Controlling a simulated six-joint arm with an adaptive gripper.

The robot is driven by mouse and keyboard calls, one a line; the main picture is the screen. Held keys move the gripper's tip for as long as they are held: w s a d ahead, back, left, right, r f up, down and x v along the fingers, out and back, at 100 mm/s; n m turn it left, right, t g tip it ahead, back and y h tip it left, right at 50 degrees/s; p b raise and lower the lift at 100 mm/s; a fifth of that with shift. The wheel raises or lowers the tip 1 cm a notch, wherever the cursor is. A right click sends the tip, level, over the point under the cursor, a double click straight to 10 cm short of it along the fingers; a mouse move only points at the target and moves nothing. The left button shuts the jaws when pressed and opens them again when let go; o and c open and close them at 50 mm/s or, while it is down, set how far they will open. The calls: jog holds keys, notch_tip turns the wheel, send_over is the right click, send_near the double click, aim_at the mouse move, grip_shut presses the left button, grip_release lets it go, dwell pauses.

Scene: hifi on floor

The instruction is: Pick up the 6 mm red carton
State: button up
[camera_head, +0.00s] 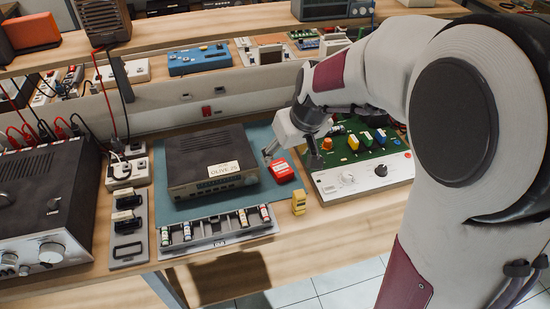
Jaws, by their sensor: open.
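A small red carton (281,171) with a pale label lies on the teal mat (180,207), just right of the dark hi-fi unit. My gripper (288,152) comes down from the upper right, close above and beside the carton. Its jaws are open and nothing shows between them. I cannot tell from this view whether a fingertip touches the carton. The print on the carton is too small to read.
A dark unit labelled "OLIVE 75" (212,160) stands left of the carton. A green board with colored parts (362,160) stands to the right. A small yellow carton (299,203) stands in front, beside a tray of small cylinders (217,231). Bare wood shows at the front right.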

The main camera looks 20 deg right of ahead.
send_near(281, 168)
jog(key=shift+w+a+f, duration=0.1)
jog(key=shift+w+f, duration=0.4)
jog(key=shift+f, duration=0.05)
jog(key=shift+f, duration=0.1)
jog(key=shift+x, duration=1.2)
jog(key=shift+s+x, duration=0.2)
jog(key=shift+x, duration=2.4)
jog(key=shift+f, duration=0.1)
jog(key=c, duration=1.3)
